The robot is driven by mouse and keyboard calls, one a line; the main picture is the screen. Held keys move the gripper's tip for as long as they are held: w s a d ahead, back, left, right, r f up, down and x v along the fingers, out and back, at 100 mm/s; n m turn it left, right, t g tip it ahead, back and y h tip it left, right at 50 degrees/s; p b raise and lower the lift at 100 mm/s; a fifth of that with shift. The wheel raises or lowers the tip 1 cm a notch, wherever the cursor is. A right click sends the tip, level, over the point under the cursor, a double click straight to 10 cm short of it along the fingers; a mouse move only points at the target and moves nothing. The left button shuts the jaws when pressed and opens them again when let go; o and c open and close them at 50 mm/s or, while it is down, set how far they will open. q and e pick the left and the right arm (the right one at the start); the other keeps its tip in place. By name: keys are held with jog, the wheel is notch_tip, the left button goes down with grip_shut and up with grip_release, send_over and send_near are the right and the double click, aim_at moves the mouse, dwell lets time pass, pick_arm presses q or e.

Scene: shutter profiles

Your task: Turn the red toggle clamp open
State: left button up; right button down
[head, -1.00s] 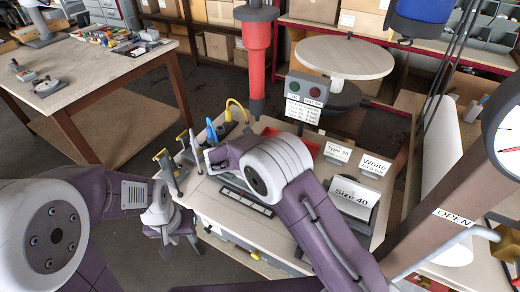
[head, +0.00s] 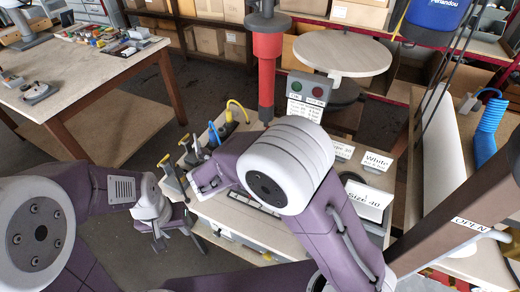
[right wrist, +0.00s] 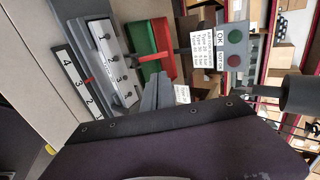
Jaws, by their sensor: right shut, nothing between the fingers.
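I cannot make out a red toggle clamp for certain. In the head view, upright clamps with yellow handles (head: 164,160) stand at the bench's left edge, with a blue handle (head: 213,133) behind them. My right gripper (head: 195,184) is shut and empty over the bench's left part, beside the yellow-handled clamps; my right arm hides much of the bench. My left gripper (head: 176,240) appears open and empty, left of the bench and lower in the picture.
A red press column (head: 267,75) hangs over the back of the bench (head: 240,212). A button box (head: 308,88) stands behind. Green (right wrist: 140,42) and red (right wrist: 162,35) bins show in the right wrist view. A brown beam labelled OPEN (head: 440,228) crosses at right.

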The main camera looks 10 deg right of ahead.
jog(key=b+x, duration=0.1)
jog(key=x, duration=1.3)
jog(key=shift+w+a+f, duration=0.1)
jog(key=shift+a+f, duration=0.05)
jog(key=shift+a, duration=0.05)
